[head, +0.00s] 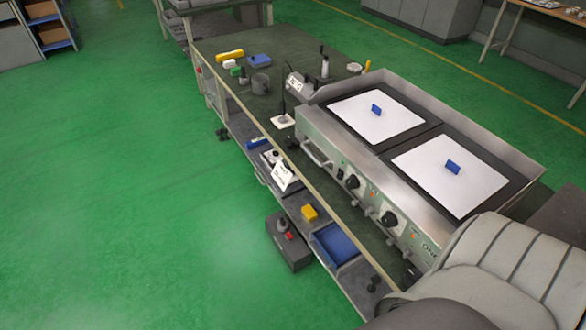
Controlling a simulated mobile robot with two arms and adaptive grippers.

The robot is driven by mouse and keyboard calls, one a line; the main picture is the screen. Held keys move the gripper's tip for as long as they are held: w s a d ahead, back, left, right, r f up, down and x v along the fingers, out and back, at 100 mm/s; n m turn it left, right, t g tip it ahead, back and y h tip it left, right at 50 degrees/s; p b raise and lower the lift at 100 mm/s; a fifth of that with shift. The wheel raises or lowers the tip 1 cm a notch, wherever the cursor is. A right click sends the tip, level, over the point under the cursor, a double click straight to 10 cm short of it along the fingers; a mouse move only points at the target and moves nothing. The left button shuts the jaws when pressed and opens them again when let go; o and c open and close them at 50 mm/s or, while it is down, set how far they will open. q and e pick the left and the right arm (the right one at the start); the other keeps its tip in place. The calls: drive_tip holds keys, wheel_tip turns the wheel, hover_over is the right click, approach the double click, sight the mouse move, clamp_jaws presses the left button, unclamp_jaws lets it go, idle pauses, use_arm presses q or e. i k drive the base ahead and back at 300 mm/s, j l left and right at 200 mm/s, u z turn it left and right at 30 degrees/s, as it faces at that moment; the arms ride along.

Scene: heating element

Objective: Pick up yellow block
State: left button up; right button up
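A yellow block (309,212) sits on the lower shelf of the workbench, beside a blue bin. A longer yellow object (229,56) lies on the bench top at the far left end. I cannot tell which of the two the task means. Neither gripper is in view. A grey rounded part at the lower right looks like one of my own arm links, and it hides the near end of the bench.
A two-plate griddle (314,122) stands on the bench, with small blue blocks (376,109) (453,167) on its white sheets. A blue bin (335,243) is on the shelf. A dark box (288,249) stands on the floor. Green floor (120,200) is clear at left.

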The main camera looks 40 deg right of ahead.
sight(310, 214)
drive_tip(key=i+j+z, duration=0.15)
drive_tip(key=i+z, duration=0.3)
drive_tip(key=i, duration=0.15)
drive_tip(key=i+j+z, duration=0.35)
drive_tip(key=i+z, duration=0.15)
drive_tip(key=i+j+z, duration=0.45)
drive_tip(key=i+j, duration=0.1)
